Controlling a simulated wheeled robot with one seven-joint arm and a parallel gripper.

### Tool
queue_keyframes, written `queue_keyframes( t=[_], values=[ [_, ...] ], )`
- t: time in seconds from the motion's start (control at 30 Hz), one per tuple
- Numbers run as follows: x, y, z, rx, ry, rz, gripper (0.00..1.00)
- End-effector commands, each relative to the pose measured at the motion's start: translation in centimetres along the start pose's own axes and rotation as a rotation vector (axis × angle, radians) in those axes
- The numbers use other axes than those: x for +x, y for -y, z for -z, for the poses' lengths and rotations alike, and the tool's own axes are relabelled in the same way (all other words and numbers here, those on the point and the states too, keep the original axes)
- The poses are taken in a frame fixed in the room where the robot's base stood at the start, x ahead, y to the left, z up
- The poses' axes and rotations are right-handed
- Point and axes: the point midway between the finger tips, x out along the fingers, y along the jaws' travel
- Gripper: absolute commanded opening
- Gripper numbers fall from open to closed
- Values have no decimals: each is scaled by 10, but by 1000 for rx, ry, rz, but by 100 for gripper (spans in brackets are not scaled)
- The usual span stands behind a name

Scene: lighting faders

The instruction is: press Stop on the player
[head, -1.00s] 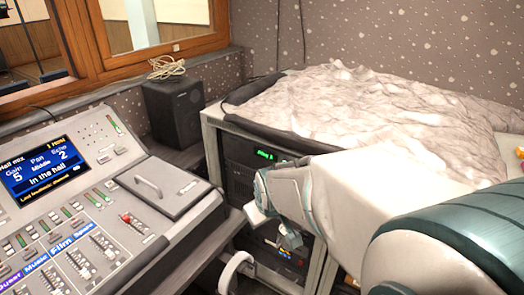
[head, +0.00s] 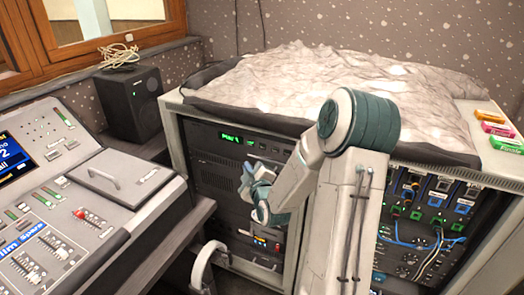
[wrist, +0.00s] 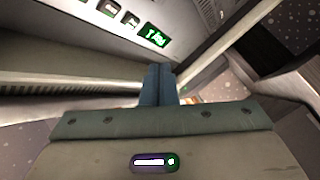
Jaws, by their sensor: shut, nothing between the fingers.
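The player is the dark unit (head: 215,158) at the top of the rack, with a small green-lit display (head: 232,138) that seems to read "PLAY". In the wrist view its green display (wrist: 153,36) and a few small lit buttons (wrist: 120,14) show at the top. Their labels are too small or cut off to read, so I cannot tell which is Stop. My gripper (head: 245,178) is in front of the rack, a little below and right of the display. Its fingers (wrist: 158,70) are together and empty, pointing toward the panel. I cannot tell whether they touch it.
The mixing desk (head: 110,205) stands at the left, with a black speaker (head: 131,100) behind it. A crumpled cover (head: 300,85) lies on the rack top. Patch cables (head: 410,243) hang at the right. A white curved handle or armrest (head: 203,262) stands low in front.

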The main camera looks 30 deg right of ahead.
Motion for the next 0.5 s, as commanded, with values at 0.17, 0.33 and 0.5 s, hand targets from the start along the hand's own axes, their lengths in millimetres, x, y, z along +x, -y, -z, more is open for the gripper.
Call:
queue_keyframes(
  t=[0.17,0.33,0.5],
  values=[
    [0,-1,0,-1,-2,-3,0],
    [0,-1,0,0,-1,-2,0],
    [8,-7,-4,1,-1,-3,0]
  ],
)
